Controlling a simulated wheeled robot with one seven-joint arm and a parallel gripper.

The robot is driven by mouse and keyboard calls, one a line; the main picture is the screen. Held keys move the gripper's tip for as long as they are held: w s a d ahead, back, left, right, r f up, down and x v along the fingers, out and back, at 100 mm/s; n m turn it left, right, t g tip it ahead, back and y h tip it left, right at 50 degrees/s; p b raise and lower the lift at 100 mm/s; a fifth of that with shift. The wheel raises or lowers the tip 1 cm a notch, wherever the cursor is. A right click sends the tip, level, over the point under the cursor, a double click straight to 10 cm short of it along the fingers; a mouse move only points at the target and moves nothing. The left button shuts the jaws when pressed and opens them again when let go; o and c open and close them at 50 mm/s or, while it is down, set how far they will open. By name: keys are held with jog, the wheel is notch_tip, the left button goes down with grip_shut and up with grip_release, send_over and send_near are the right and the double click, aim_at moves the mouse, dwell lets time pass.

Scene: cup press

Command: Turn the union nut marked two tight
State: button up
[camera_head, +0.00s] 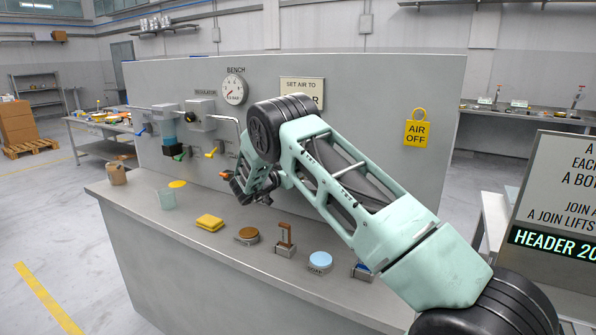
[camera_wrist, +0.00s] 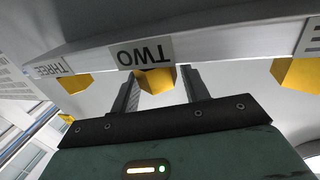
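The yellow union nut marked two (camera_wrist: 157,82) sits under a pale rail, below an upside-down "TWO" label (camera_wrist: 143,53) in the wrist view. My gripper (camera_wrist: 159,72) is open, with one finger on each side of this nut. The fingertips come close to its sides, and I cannot tell whether either touches it. In the head view my gripper (camera_head: 250,190) is at the bench panel, where my arm hides most of the rail and its nuts.
Yellow nuts flank it: one by the "THREE" label (camera_wrist: 74,83) and another at right (camera_wrist: 298,74). The bench (camera_head: 165,240) holds a yellow sponge-like block (camera_head: 210,222), a round brown-topped item (camera_head: 247,236) and a blue-topped puck (camera_head: 320,261). An "AIR OFF" tag (camera_head: 416,130) hangs on the panel.

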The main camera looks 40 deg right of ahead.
jog(key=shift+o, duration=0.6)
jog(key=shift+a+f, duration=0.1)
jog(key=shift+a, duration=0.2)
jog(key=s+a+b, duration=0.1)
jog(key=a+b, duration=0.2)
jog(key=a, duration=1.3)
jog(key=shift+s+a+b, duration=0.2)
jog(key=shift+a+b, duration=0.2)
